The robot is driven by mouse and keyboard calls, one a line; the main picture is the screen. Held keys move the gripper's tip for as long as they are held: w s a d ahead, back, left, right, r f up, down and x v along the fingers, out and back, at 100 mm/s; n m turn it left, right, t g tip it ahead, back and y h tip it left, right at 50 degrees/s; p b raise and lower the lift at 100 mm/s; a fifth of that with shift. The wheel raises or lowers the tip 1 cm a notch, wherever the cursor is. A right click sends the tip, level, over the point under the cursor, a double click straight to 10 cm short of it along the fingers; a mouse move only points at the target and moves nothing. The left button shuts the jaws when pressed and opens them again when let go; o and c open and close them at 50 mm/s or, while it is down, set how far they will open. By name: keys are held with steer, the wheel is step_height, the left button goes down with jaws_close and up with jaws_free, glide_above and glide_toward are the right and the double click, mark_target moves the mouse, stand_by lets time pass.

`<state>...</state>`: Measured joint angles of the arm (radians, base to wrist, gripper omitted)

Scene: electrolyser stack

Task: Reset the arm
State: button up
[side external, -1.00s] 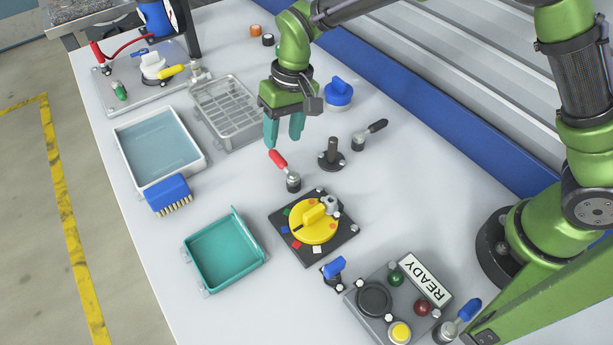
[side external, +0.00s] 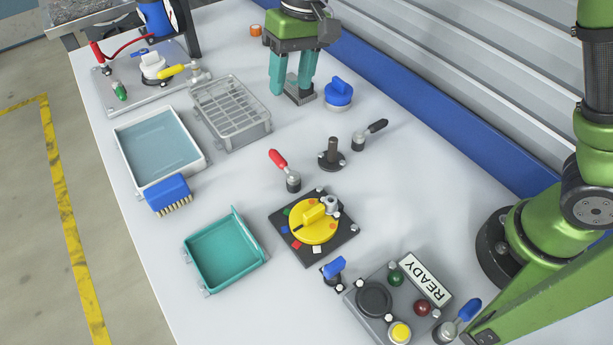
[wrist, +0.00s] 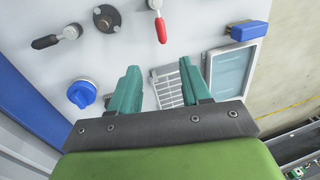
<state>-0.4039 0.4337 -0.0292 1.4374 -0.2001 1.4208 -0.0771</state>
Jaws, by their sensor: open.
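My gripper (side external: 293,78) has teal fingers and hangs over the back of the table, left of the blue knob (side external: 338,94) and right of the grey wire rack (side external: 232,112). Its jaws are apart with nothing between them. In the wrist view my gripper (wrist: 158,80) also shows open and empty, with the blue knob (wrist: 81,93) to its left and part of the wire rack (wrist: 168,86) seen between and beyond its fingers.
A red-handled lever (side external: 287,172), a black-handled lever (side external: 369,135) and a dark post (side external: 331,155) stand mid-table. Nearer are a yellow dial (side external: 313,222), a teal tray (side external: 262,252) and the READY panel (side external: 425,278). A water tray (side external: 203,160) and blue brush (side external: 168,192) lie left.

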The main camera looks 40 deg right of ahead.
steer(key=s+d+r+m+t, duration=0.2)
steer(key=s+d+t, duration=0.1)
steer(key=s+d, duration=0.6)
steer(key=s+d+r+m+t, duration=0.1)
steer(key=s+d+r+t, duration=0.2)
steer(key=s+d, duration=0.6)
steer(key=shift+s+m+t, duration=0.4)
steer(key=shift+s+t, duration=0.2)
